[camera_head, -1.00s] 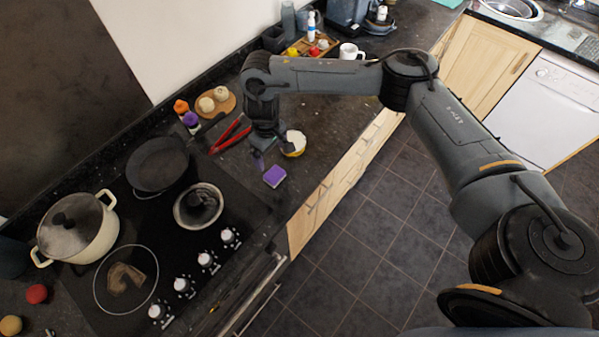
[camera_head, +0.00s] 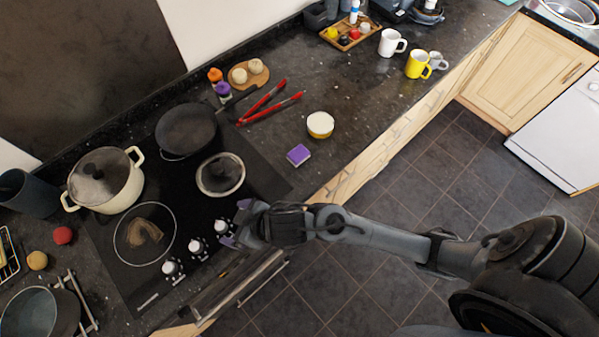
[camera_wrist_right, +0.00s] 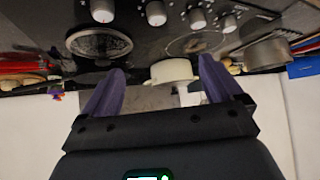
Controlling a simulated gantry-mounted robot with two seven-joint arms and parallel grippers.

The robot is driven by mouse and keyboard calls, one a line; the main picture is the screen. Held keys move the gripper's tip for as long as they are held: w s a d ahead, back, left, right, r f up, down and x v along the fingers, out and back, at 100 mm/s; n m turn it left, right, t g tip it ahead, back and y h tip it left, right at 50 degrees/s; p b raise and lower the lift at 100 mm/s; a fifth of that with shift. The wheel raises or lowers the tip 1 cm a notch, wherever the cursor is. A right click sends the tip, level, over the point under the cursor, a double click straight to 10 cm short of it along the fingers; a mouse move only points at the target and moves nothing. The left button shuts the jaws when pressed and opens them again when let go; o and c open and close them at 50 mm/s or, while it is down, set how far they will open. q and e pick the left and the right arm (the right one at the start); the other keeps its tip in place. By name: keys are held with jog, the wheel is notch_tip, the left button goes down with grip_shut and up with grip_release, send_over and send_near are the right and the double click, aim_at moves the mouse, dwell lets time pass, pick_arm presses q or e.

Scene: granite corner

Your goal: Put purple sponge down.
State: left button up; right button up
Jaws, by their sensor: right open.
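The purple sponge (camera_head: 299,155) lies on the dark granite counter, right of the stove and just below a small white-and-yellow bowl (camera_head: 320,124). Nothing holds it. My right gripper (camera_head: 238,226) is at the front edge of the stove, by the control knobs, to the lower left of the sponge and apart from it. In the right wrist view its two purple fingers (camera_wrist_right: 160,88) are spread with nothing between them. The sponge is not clearly visible in that view. My left gripper is not in view.
Red tongs (camera_head: 268,103) lie behind the bowl. Mugs (camera_head: 392,42) stand at the upper right. The counter around the sponge is mostly clear.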

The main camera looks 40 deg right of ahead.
jog(key=s+d+f+m+g+h, duration=0.2)
jog(key=s+d, duration=0.5)
jog(key=d, duration=0.2)
jog(key=s+d+f+m+g+h, duration=0.1)
jog(key=s+d+f+g+h, duration=0.1)
jog(key=s+d, duration=0.5)
jog(key=shift+s+d+m, duration=0.4)
jog(key=shift+d, duration=0.45)
jog(key=shift+r+p, duration=0.5)
jog(key=shift+c, duration=0.2)
